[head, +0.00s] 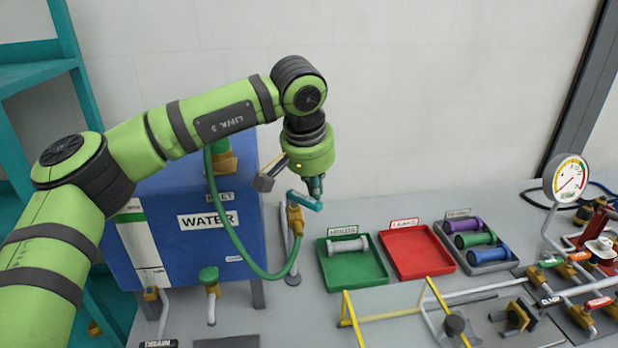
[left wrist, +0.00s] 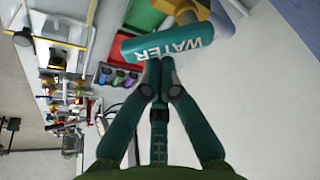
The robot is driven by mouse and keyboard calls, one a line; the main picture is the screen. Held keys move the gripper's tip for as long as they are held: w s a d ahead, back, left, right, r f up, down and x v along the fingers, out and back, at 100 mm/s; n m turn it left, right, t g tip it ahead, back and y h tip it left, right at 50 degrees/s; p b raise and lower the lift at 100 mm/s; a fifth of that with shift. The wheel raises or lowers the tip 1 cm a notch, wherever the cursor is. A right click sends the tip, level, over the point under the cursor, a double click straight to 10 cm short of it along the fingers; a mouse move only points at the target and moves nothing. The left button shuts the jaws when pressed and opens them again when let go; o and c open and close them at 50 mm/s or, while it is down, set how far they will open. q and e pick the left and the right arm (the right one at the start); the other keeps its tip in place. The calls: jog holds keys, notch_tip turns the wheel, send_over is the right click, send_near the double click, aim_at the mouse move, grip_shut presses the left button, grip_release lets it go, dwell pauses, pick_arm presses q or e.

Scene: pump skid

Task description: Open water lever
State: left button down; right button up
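The water lever (head: 303,201) is a teal handle on a brass valve (head: 294,220), atop a grey upright pipe beside the blue water tank. In the left wrist view the lever (left wrist: 148,47) fills the upper middle, with "WATER" on its face. My left gripper (head: 316,187) points down at the lever's right end. In the left wrist view its fingertips (left wrist: 160,62) are together, with nothing seen between them. They lie against or just in front of the lever's edge; I cannot tell if they touch. My right gripper is not in view.
The blue tank (head: 185,262) stands left, with a green hose (head: 240,250) looping to the valve pipe. Green (head: 376,275), red (head: 418,250) and grey (head: 480,268) trays lie to the right. A yellow frame (head: 430,290) and a gauge (head: 566,181) are farther right.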

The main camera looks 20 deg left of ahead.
pick_arm(q)
jog(key=shift+s, duration=0.35)
jog(key=shift+s+m, duration=0.1)
jog(key=shift+m, duration=0.2)
dwell(0.7)
jog(key=shift+a, duration=0.15)
dwell(0.8)
jog(key=shift+w+a, duration=0.35)
jog(key=shift+a, duration=0.25)
jog(key=v, duration=1.2)
jog(key=shift+a, duration=0.15)
